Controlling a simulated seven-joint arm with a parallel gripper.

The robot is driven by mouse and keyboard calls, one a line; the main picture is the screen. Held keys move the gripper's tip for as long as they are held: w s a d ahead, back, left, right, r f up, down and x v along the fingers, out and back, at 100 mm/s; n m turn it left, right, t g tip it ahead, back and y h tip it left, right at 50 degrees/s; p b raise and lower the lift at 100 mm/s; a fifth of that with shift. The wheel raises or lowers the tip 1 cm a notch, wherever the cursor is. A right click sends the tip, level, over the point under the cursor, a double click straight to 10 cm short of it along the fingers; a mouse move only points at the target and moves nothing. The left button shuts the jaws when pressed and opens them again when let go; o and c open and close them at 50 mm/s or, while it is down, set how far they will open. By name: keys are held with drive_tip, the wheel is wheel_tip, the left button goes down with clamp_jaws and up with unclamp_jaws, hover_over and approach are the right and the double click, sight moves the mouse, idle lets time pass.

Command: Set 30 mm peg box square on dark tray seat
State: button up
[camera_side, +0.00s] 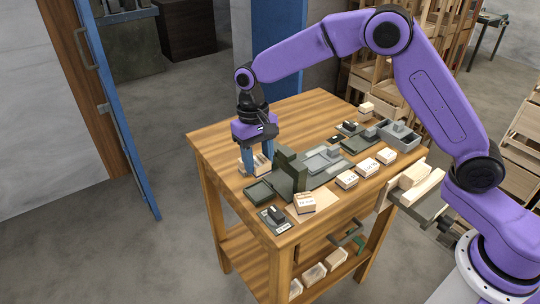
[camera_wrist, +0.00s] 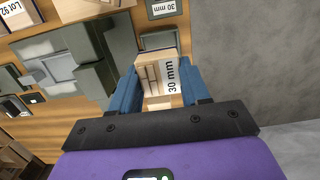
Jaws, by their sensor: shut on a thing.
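My gripper (camera_side: 257,168) points down over the far-left part of the table, its blue fingers shut on the pale wooden 30 mm peg box (camera_side: 246,169). In the wrist view, the box (camera_wrist: 153,72) sits between both fingers (camera_wrist: 160,98) with its "30 mm" label facing up. A small dark tray seat (camera_side: 258,193) with a raised rim lies on the table nearer the side camera. It also shows just beyond the box in the wrist view (camera_wrist: 158,41), partly hidden by the box. The box is beside the tray, apart from it in the side view; its height above the table is unclear.
A tall dark green block (camera_side: 290,170) stands right beside the tray. A dark "30 mm" plate (camera_wrist: 166,8) lies beyond the tray. A labelled box (camera_side: 304,203) stands near the front edge, and several pale boxes lie along the right. The table's far-left corner is clear.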

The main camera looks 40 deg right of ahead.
drive_tip(key=shift+f, duration=3.3)
drive_tip(key=shift+a+f, duration=0.1)
drive_tip(key=o, duration=1.1)
drive_tip(key=shift+o, duration=0.2)
drive_tip(key=shift+r, duration=3.5)
